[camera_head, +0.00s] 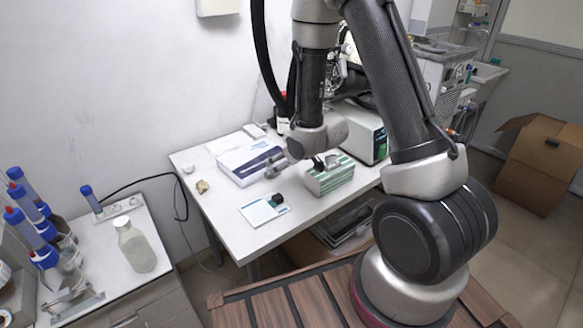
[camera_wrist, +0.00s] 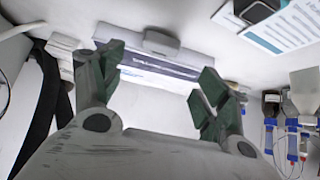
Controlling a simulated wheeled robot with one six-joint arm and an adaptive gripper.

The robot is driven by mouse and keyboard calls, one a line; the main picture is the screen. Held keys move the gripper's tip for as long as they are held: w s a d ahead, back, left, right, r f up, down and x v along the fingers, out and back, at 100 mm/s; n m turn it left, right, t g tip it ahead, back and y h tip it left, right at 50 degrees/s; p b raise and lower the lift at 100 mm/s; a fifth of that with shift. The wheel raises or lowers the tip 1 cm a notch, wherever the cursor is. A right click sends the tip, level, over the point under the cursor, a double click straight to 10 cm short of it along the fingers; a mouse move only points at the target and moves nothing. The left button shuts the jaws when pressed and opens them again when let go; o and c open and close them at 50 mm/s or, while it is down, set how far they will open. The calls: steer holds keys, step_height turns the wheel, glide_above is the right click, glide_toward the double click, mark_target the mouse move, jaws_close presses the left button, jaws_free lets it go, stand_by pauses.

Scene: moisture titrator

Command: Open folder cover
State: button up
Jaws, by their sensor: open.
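A flat white and teal item that looks like the folder (camera_head: 257,213) lies near the front edge of the white table, its cover apparently lying flat. Part of it shows at the upper right of the wrist view (camera_wrist: 285,30). A small black object (camera_head: 278,199) sits on or against its right side.
A green and white box (camera_head: 330,178) stands right of the folder, with an instrument (camera_head: 360,128) behind it. A small yellowish object (camera_head: 202,187) lies at the table's left. A side bench holds a bottle (camera_head: 136,247) and blue-capped items. The table left of the folder is clear.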

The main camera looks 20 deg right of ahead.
steer(key=shift+f, duration=0.5)
steer(key=shift+w+f, duration=0.15)
steer(key=shift+f, duration=0.1)
steer(key=x, duration=0.7)
steer(key=shift+w, duration=0.1)
steer(key=c, duration=1.5)
steer(key=shift+o, duration=0.2)
steer(key=shift+a, duration=0.1)
